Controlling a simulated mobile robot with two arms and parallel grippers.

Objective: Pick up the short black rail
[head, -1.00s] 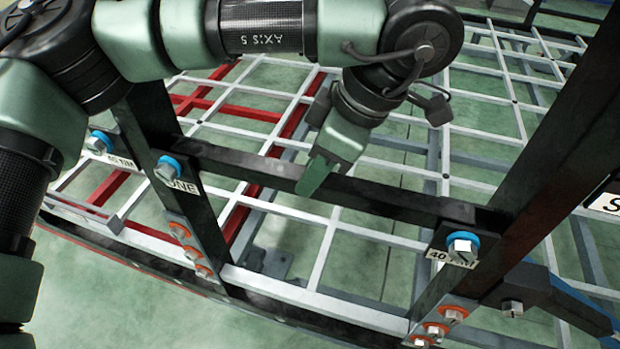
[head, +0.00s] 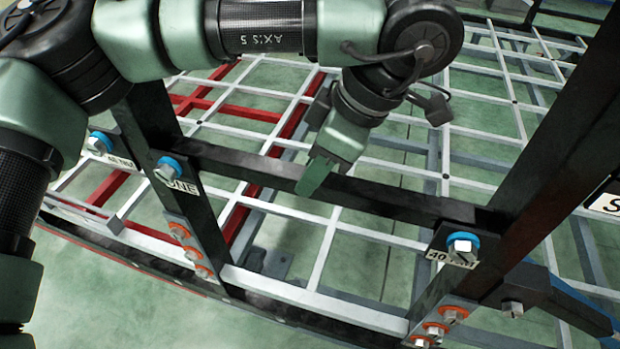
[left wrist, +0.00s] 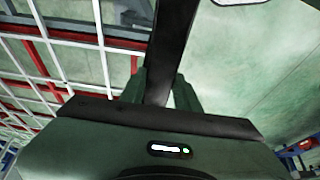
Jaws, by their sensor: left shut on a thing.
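The short black rail (head: 400,200) runs across between two black uprights in the head view, with a blue-ringed bolt at each end. My left gripper (head: 315,178) reaches down to the middle of the rail, and its green fingers are shut on it. In the left wrist view the rail (left wrist: 172,50) passes between the two fingers of my left gripper (left wrist: 163,88). The far finger is partly hidden behind the rail in the head view. The rail is still between the uprights. My right gripper is not in view.
A black left upright (head: 160,125) and a slanted black right upright (head: 560,125) flank the rail. A white bar grid (head: 480,130) with red bars (head: 235,108) lies behind and below. Bolts (head: 463,244) stick out at the rail ends. Green floor shows through the gaps.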

